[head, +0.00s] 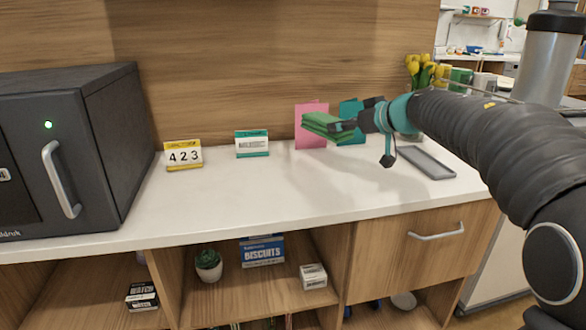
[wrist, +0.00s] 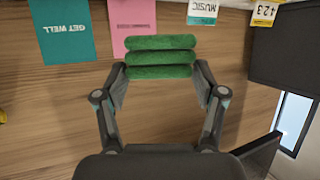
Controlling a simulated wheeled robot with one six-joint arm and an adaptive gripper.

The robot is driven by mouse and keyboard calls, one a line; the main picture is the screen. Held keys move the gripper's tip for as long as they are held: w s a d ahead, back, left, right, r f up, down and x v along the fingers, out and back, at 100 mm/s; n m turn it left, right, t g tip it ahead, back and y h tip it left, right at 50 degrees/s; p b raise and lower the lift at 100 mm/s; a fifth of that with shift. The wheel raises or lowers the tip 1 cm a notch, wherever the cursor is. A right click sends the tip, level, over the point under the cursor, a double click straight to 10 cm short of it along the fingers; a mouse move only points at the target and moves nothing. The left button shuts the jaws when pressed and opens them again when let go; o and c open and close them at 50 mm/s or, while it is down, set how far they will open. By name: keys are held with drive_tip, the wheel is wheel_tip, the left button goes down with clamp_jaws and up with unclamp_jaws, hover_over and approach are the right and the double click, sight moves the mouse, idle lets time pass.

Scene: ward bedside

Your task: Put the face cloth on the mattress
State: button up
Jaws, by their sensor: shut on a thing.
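The face cloth (head: 322,126) is a green folded stack, held in the air above the white counter in the head view. My gripper (head: 345,126) is shut on it, and the cloth sticks out to the left of the fingers. In the wrist view the cloth (wrist: 160,58) shows as stacked green rolls between the two fingertips of my gripper (wrist: 160,75). I see no mattress in either view.
The counter (head: 245,195) is mostly bare. A black safe-like box (head: 100,140) stands left. Number sign (head: 184,154), music card (head: 252,144), pink card (head: 305,112), yellow tulips (head: 420,70) and a grey tray (head: 428,162) line it. Shelves below hold a biscuits box (head: 262,251).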

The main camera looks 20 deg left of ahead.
drive_tip(key=s+a+f, duration=0.2)
drive_tip(key=s, duration=0.1)
drive_tip(key=s+a+f, duration=0.2)
drive_tip(key=s+a, duration=0.1)
drive_tip(key=s+a+f, duration=0.2)
drive_tip(key=s, duration=0.1)
drive_tip(key=shift+a+f, duration=0.25)
drive_tip(key=shift+a, duration=0.1)
drive_tip(key=shift+f+b, duration=0.9)
drive_tip(key=shift+f, duration=1.15)
drive_tip(key=o, duration=1.1)
drive_tip(key=shift+f, duration=0.15)
drive_tip(key=shift+r, duration=0.25)
drive_tip(key=p+v, duration=0.1)
drive_tip(key=v, duration=1.1)
drive_tip(key=shift+w+d+p, duration=0.1)
drive_tip(key=shift+w+p, duration=0.05)
drive_tip(key=shift+p, duration=0.25)
